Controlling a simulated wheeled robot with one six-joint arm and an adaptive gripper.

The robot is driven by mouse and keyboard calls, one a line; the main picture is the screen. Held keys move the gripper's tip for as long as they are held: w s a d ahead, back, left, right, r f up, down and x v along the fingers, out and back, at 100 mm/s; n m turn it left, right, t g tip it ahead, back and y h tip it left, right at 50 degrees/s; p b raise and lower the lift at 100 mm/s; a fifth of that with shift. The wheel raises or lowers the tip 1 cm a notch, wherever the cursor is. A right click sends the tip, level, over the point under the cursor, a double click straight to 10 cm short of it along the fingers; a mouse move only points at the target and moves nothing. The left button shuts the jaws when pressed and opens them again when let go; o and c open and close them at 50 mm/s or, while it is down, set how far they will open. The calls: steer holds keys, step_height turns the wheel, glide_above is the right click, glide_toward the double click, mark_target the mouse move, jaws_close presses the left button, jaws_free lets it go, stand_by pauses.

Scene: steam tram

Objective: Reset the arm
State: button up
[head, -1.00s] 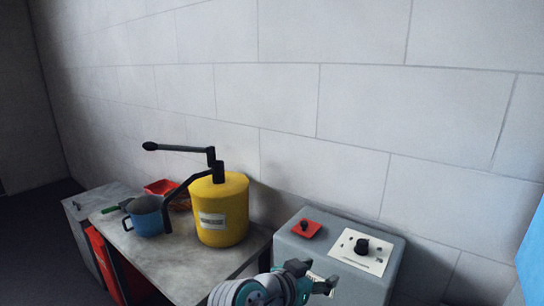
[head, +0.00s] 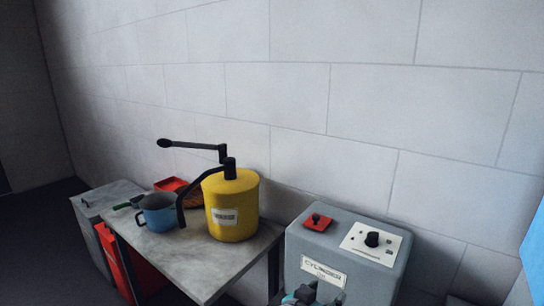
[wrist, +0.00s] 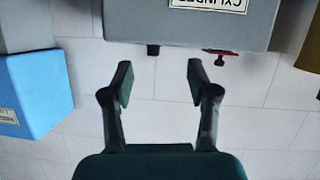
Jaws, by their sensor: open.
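My gripper (wrist: 160,85) is open and empty in the wrist view, its two dark fingers spread apart with the tiled wall behind them. In the head view only the top of my arm's end shows at the bottom edge, in front of the grey cylinder box (head: 340,240); the fingers cannot be made out clearly there. The grey box also shows upside down at the top of the wrist view (wrist: 150,25), beyond the fingertips and apart from them.
A table (head: 190,268) left of the box carries a yellow canister (head: 232,200) with a black crank, a blue mug (head: 158,213) and a red tray (head: 170,184). The box top has a red switch (head: 317,222) and a black knob (head: 372,239). A light tiled wall (head: 300,100) stands behind.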

steer(key=s+d+f+n+t+y, duration=0.1)
steer(key=s+d+f+n+y, duration=0.2)
steer(key=s+f, duration=0.45)
steer(key=s+d+f+n+t+y, duration=0.15)
steer(key=s+f+n, duration=0.25)
steer(key=f, duration=0.7)
steer(key=s+d+f+n+y, duration=0.1)
steer(key=s+f+y, duration=0.1)
steer(key=s, duration=0.6)
steer(key=s+f+n+y, duration=0.1)
steer(key=s+f+y, duration=0.1)
steer(key=s, duration=0.5)
steer(key=s+r+m+t, duration=0.1)
steer(key=s+r, duration=0.3)
steer(key=s, duration=0.5)
steer(key=s+d+r+m, duration=0.1)
steer(key=s+r, duration=0.3)
steer(key=s, duration=0.5)
steer(key=shift+s+d+r+t, duration=0.2)
steer(key=shift+s+r+t, duration=0.15)
steer(key=shift+s+r, duration=0.05)
